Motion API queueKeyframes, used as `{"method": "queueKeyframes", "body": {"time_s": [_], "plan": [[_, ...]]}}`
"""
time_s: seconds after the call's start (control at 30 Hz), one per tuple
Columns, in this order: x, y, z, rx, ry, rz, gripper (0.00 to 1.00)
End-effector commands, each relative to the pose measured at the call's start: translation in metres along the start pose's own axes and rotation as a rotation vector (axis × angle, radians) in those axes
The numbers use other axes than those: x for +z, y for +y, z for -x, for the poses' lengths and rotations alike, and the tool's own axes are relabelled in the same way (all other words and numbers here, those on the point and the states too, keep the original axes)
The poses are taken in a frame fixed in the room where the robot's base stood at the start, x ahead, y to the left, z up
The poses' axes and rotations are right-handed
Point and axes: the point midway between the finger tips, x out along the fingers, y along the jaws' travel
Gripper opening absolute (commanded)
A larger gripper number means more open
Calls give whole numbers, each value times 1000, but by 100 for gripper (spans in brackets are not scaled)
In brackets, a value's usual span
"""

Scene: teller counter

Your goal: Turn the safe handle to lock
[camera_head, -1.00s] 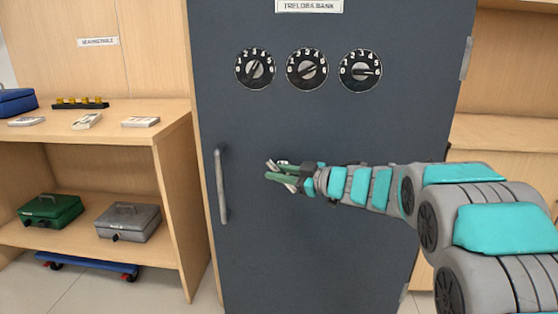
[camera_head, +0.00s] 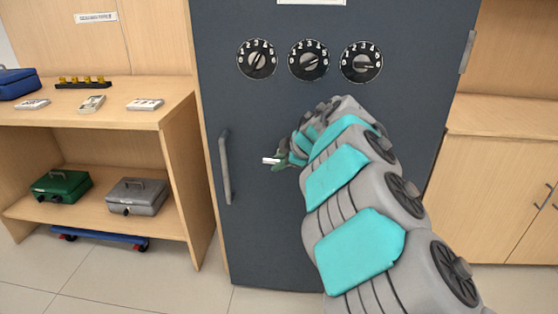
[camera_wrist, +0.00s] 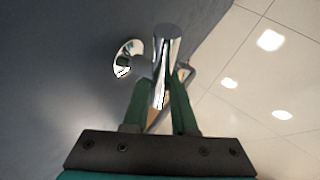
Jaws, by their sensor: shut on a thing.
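The safe (camera_head: 300,235) is a tall dark blue-grey cabinet with its door face toward me. Its handle (camera_wrist: 167,42) is a shiny chrome lever in the wrist view, beside a round chrome mount on the door. My gripper (camera_wrist: 160,88) has its two green fingers on either side of the lever and is shut on it. In the head view, a bright end of the handle (camera_head: 269,160) sticks out left of my gripper (camera_head: 282,157). The rest of the handle is hidden behind my gripper and arm.
A vertical grey pull bar (camera_head: 226,168) stands on the door left of my gripper. Three numbered dials (camera_head: 309,61) sit above. A wooden shelf (camera_head: 95,119) with a green box (camera_head: 62,187) and a grey box (camera_head: 137,198) is at left.

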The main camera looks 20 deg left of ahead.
Motion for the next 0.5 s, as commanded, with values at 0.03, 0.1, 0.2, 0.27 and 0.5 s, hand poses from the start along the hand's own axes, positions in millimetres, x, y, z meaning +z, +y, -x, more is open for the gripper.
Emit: {"method": "queueKeyframes", "body": {"time_s": [0.03, 0.1, 0.2, 0.27, 0.5], "plan": [[1, -1, -1, -7, -20, 14, 0], [1, -1, -1, -12, -40, 27, 0], [2, -2, -1, -20, -64, 39, 0], [2, -2, -2, -23, -74, 45, 0], [0, -2, -1, -28, -88, 55, 0]]}}
